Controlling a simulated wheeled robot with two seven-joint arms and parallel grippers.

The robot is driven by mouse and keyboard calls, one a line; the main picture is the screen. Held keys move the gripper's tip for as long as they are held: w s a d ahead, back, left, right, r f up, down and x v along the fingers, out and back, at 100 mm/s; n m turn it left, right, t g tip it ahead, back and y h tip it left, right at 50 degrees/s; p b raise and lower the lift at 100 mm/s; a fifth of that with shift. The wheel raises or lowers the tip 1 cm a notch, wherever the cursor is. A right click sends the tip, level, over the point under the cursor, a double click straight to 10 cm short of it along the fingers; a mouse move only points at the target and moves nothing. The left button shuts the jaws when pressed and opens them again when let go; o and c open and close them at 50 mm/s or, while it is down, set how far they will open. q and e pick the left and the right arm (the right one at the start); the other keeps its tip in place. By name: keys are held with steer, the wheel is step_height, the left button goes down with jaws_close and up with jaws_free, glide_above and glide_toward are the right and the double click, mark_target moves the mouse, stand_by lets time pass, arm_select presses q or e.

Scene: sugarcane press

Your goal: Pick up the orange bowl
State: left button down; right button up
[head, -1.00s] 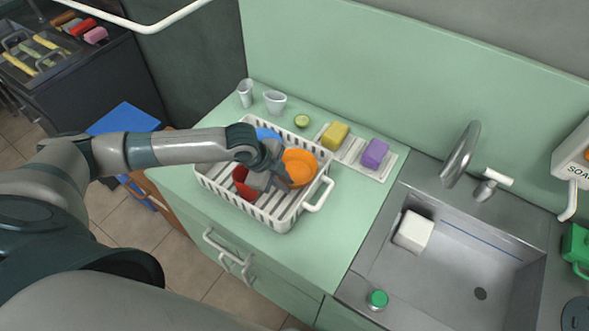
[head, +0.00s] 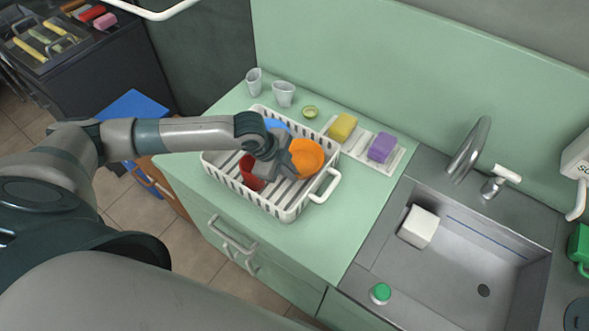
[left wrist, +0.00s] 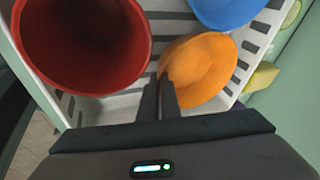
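The orange bowl (head: 307,158) sits tilted at the right side of the white dish rack, near its handle. It also shows in the left wrist view (left wrist: 203,66), just beyond the fingertips. My left gripper (head: 284,172) reaches over the rack from the left. In the left wrist view its fingers (left wrist: 160,88) are close together, with the bowl's near rim between them. Part of the rim is hidden by the fingers. Whether the bowl is clear of the rack floor is hard to tell. My right gripper is not in view.
In the white rack (head: 268,207) are a red bowl (head: 248,172) and a blue bowl (head: 277,125), close beside the gripper. Yellow (head: 342,127) and purple (head: 382,148) sponges lie behind. Two cups stand at the back; the sink (head: 470,255) is at right.

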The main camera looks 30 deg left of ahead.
arm_select(q)
step_height(320, 180, up, 10)
steer(key=shift+f+b, duration=0.1)
steer(key=shift+b, duration=1.1)
steer(key=shift+d, duration=0.1)
steer(key=shift+d, duration=0.1)
steer(key=w+d+r+n+y+b, duration=0.2)
steer(key=d+r+n+y, duration=0.2)
steer(key=r+n, duration=0.7)
steer(key=n+y, duration=0.2)
steer(key=n, duration=0.5)
steer(key=shift+w+y, duration=0.2)
steer(key=shift+y, duration=0.2)
